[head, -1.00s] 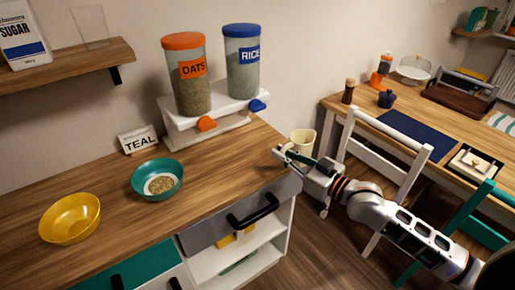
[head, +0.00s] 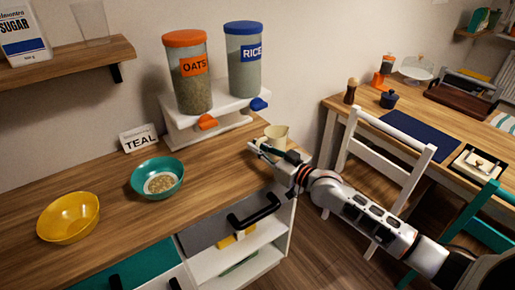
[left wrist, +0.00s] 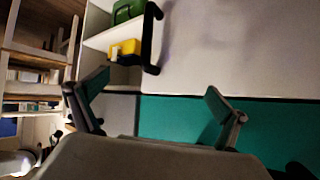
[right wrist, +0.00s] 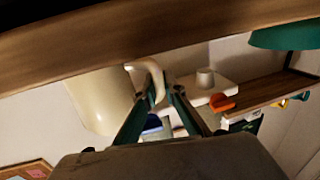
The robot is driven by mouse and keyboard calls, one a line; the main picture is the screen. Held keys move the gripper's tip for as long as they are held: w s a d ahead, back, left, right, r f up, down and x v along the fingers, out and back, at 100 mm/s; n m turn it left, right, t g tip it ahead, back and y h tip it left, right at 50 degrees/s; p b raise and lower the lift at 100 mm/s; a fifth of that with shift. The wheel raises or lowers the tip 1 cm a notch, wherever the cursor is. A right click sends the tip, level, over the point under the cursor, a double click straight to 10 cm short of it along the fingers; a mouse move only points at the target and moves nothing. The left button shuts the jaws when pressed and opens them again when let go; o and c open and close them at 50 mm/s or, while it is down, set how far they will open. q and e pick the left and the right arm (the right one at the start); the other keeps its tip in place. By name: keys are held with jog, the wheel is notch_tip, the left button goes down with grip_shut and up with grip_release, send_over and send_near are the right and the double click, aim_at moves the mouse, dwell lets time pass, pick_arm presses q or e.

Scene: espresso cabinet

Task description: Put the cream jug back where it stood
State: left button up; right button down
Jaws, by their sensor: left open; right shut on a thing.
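The cream jug (head: 277,138) is pale and upright, by the right end of the wooden counter, partly behind my right gripper (head: 262,149). In the right wrist view the jug (right wrist: 97,100) is large and close, and the right gripper (right wrist: 162,92) is shut on its handle. Its base is near the counter wood (right wrist: 150,35); I cannot tell whether they touch. My left gripper (left wrist: 148,93) is open and empty in the left wrist view, facing the cabinet fronts, and is outside the head view.
A white dispenser stand (head: 212,124) with oats (head: 190,82) and rice (head: 244,72) containers stands behind the jug. A white chair (head: 394,160) stands right of the counter.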

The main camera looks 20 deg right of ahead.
jog(key=shift+r, duration=0.1)
jog(key=c, duration=2.1)
grip_release()
jog(key=shift+c, duration=0.2)
jog(key=v, duration=1.2)
jog(key=s+a+f+m+g+h, duration=0.1)
jog(key=s+a+f+g+h, duration=0.2)
jog(key=s+f, duration=2)
notch_tip(320, 180, down, 3)
jog(key=g+h, duration=0.1)
jog(key=h, duration=0.2)
jog(key=shift+s+a+f+m+g+p, duration=0.25)
jog(key=shift+s+m+g+p, duration=0.05)
jog(key=shift+s+m+p, duration=0.1)
